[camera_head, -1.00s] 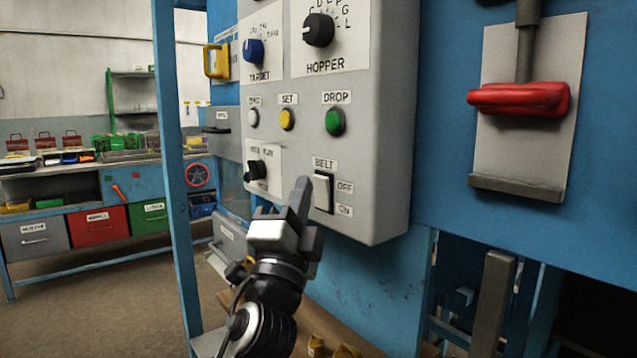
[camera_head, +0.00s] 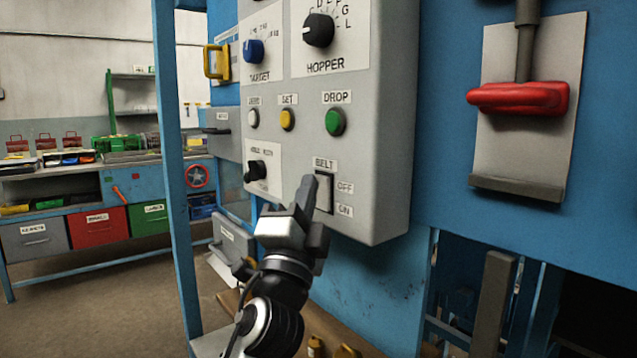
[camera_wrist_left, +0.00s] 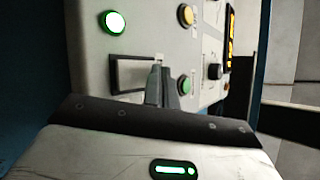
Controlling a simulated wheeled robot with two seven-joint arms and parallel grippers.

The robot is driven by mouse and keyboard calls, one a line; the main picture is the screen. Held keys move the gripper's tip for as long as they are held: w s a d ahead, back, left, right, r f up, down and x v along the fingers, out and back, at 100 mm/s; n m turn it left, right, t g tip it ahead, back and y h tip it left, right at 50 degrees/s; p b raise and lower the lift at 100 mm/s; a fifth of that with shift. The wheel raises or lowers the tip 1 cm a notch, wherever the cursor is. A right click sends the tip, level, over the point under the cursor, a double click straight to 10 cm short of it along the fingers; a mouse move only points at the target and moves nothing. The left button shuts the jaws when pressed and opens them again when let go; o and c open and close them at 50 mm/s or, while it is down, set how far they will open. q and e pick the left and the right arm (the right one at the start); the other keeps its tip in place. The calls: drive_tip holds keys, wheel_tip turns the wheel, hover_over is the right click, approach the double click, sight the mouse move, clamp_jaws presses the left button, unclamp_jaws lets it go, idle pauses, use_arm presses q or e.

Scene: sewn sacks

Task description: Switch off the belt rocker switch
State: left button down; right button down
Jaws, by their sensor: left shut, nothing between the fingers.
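The belt rocker switch (camera_head: 326,194) is a pale rocker in a dark frame low on the grey control panel. The BELT label is above it, OFF at its upper right and ON at its lower right. My left gripper (camera_head: 309,188) is shut and empty, with its fingertips at the switch's left edge, partly covering it. In the left wrist view the switch (camera_wrist_left: 132,74) lies just left of the shut fingertips (camera_wrist_left: 157,76). I cannot tell whether they touch it or which way the rocker tilts. My right gripper is not in view.
Above the switch are white, yellow (camera_head: 287,119) and green (camera_head: 335,121) buttons. A black knob (camera_head: 256,171) is to its left. A red lever handle (camera_head: 519,98) is on the blue wall at right. A workbench with coloured drawers (camera_head: 98,228) stands far left.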

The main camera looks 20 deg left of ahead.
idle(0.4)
use_arm(q)
drive_tip(key=shift+s+a+f, duration=0.1)
drive_tip(key=shift+s+a, duration=0.25)
drive_tip(key=shift+s, duration=0.25)
drive_tip(key=shift+s+a+f+p, duration=0.15)
drive_tip(key=shift+s+a, duration=0.25)
drive_tip(key=shift+s, duration=0.3)
drive_tip(key=shift+s+a+f+p, duration=0.15)
drive_tip(key=shift+s+a, duration=0.3)
drive_tip(key=shift+s, duration=0.3)
drive_tip(key=shift+s+a+p, duration=0.15)
drive_tip(key=shift+s+a, duration=0.25)
drive_tip(key=shift+s, duration=0.3)
